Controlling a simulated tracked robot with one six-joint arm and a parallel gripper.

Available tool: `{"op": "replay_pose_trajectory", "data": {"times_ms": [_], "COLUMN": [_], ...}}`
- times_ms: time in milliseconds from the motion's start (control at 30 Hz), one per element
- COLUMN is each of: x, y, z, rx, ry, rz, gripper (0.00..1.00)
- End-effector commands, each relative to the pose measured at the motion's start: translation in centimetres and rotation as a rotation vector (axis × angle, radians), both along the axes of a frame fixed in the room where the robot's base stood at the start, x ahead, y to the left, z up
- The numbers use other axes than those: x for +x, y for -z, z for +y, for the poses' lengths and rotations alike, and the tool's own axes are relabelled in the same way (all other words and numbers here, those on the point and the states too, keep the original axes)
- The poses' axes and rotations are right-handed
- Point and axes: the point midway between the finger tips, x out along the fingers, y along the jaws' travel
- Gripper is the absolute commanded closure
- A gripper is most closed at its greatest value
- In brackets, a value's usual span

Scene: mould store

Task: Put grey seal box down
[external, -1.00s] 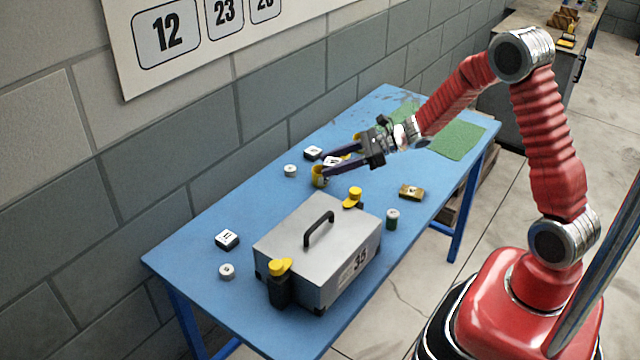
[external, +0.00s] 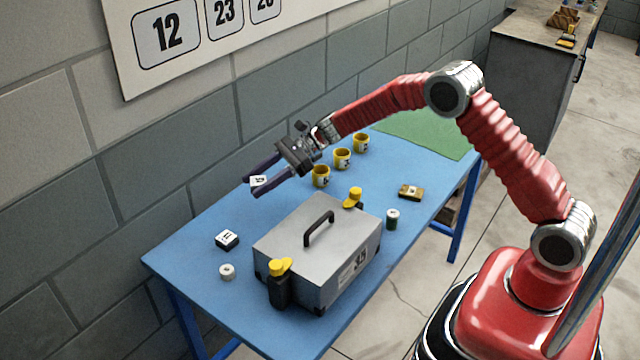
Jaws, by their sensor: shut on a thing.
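My gripper (external: 258,186) is shut on a small box with a white, marked top (external: 259,181), which fits the grey seal box. Its side colour is mostly hidden between the dark fingers. It shows against the back edge of the blue table (external: 190,262), left of the cups, and seems to be above the surface; its exact height is hard to tell.
A large grey case (external: 290,235) with a black handle fills the table's front middle. Yellow cups (external: 320,176) stand in a row right of my gripper. A dark white-topped box (external: 227,239) and a white roll (external: 227,271) lie left. A green can (external: 392,219) and a brass-coloured box (external: 410,192) stand right.

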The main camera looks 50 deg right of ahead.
Motion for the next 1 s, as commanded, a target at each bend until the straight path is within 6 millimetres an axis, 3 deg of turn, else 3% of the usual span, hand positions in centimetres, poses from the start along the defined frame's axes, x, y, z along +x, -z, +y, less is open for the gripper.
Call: {"op": "replay_pose_trajectory", "data": {"times_ms": [367,733,1000], "x": [0.0,0.0,0.0], "y": [0.3,5.5,6.3], "z": [0.1,0.1,0.1], "rx": [0.001,0.001,0.001], "ry": [-0.001,-0.001,-0.001], "rz": [0.002,0.002,0.000], "gripper": [0.75,0.75,0.75]}}
